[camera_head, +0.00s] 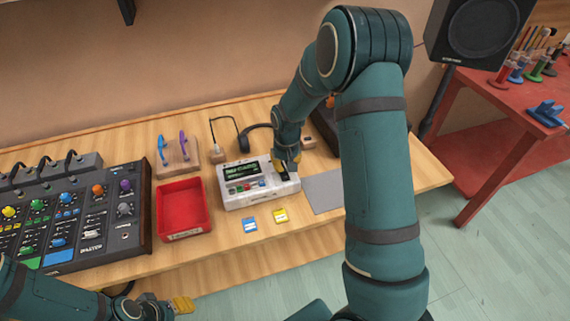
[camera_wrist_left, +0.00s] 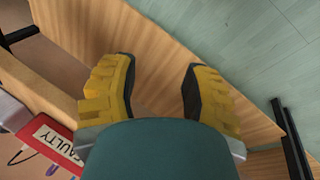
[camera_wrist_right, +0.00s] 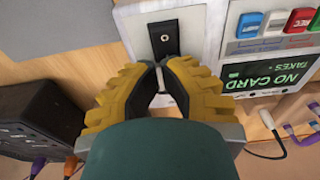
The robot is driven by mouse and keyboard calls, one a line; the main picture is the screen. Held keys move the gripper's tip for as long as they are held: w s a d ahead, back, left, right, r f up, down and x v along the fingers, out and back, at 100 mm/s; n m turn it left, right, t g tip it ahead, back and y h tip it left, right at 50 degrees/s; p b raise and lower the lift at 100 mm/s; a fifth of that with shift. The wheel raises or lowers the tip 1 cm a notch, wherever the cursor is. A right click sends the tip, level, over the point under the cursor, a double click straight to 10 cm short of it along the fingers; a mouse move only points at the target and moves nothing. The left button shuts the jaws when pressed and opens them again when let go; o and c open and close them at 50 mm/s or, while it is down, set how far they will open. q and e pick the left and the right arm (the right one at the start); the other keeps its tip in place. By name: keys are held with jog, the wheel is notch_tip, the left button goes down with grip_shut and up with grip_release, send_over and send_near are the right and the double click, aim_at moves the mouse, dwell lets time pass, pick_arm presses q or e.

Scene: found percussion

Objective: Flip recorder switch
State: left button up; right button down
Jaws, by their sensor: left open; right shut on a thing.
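The recorder (camera_head: 250,192) is a white box on the wooden table, with a green display and coloured buttons. In the right wrist view, its display (camera_wrist_right: 265,75) reads "NO CARD" and "TAKES". Its switch (camera_wrist_right: 164,35) sits on a black plate at the panel's other end. My right gripper (camera_head: 286,167) is over that end of the recorder. In the right wrist view, its fingertips (camera_wrist_right: 163,68) are closed together at the plate's edge, on the switch lever, which they mostly hide. My left gripper (camera_wrist_left: 160,82) is open and empty near the table's front edge.
A red tray (camera_head: 183,232), marked "FAULTY" in the left wrist view, and a mixer (camera_head: 75,210) stand left of the recorder. A blue card (camera_head: 250,225) and a yellow card (camera_head: 280,215) lie in front. A grey mat (camera_head: 322,192) lies to the right.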

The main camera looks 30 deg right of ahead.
pick_arm(q)
jog(key=shift+r, duration=0.25)
pick_arm(e)
jog(key=shift+r, duration=0.35)
jog(key=r+p, duration=0.2)
jog(key=r, duration=0.1)
jog(key=r+p, duration=0.1)
jog(key=shift+w+r, duration=0.15)
jog(key=shift+w, duration=0.1)
pick_arm(q)
jog(key=r, duration=0.1)
jog(key=w+r+p, duration=0.1)
jog(key=r, duration=0.2)
jog(key=shift+w+a, duration=0.25)
pick_arm(e)
notch_tip(320, 180, up, 10)
jog(key=w, duration=0.1)
jog(key=shift+d+f, duration=0.15)
jog(key=shift+f, duration=0.05)
pick_arm(q)
jog(key=shift+s, duration=0.1)
pick_arm(e)
jog(key=shift+f, duration=0.1)
